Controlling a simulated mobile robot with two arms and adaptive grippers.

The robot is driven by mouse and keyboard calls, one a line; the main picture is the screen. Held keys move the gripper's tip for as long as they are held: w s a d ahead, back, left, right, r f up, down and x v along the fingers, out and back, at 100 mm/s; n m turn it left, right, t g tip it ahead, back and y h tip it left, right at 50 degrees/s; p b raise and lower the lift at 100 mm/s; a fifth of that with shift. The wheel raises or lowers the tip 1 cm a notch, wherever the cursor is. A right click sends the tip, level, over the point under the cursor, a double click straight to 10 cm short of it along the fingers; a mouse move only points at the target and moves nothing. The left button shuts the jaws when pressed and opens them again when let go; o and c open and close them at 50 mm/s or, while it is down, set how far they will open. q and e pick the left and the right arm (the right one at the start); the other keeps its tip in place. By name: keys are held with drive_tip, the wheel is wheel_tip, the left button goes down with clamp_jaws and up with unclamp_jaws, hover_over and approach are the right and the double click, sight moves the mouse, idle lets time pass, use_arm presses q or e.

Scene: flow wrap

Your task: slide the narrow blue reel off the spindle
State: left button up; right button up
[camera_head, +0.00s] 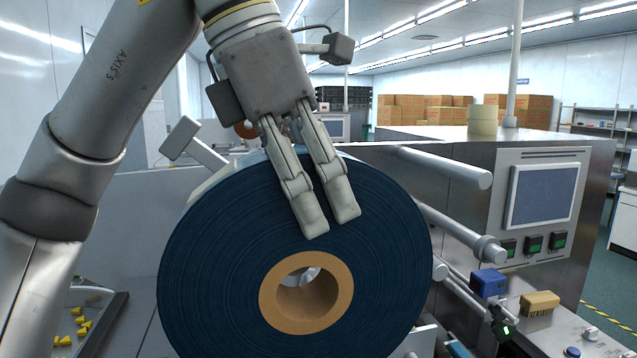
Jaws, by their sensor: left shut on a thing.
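The blue reel (215,250) is large in the middle of the head view, its flat dark blue face turned to me, with a tan core (338,290). A pale metallic end shows in the upper part of the core hole; I cannot tell whether it is the spindle or how far the reel sits on it. My left gripper (329,225) reaches down from above, its fingers lying over the upper face of the reel above the core. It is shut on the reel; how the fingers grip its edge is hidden. My right gripper is not in view.
Bare metal rollers (447,167) stick out to the right of the reel, beside a cabinet with a screen (543,194). A tray (118,306) with yellow pieces is at lower left.

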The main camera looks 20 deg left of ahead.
use_arm(q)
drive_tip(key=shift+w+a+p, duration=0.6)
drive_tip(key=shift+w+a, duration=0.25)
drive_tip(key=shift+w, duration=0.3)
drive_tip(key=shift+w+a+p, duration=0.6)
drive_tip(key=shift+w+a, duration=0.25)
drive_tip(key=shift+w, duration=0.25)
drive_tip(key=shift+s+r, duration=0.1)
drive_tip(key=shift+s+d+r+b, duration=0.15)
drive_tip(key=shift+s+d+b, duration=0.05)
drive_tip(key=shift+s+d, duration=1)
drive_tip(key=shift+s+d+r+b, duration=0.2)
drive_tip(key=shift+s+d, duration=0.65)
drive_tip(key=shift+s, duration=0.65)
drive_tip(key=shift+s+d+r+b, duration=0.1)
drive_tip(key=shift+s+d+b, duration=0.15)
drive_tip(key=shift+s+d, duration=0.95)
drive_tip(key=shift+a, duration=0.2)
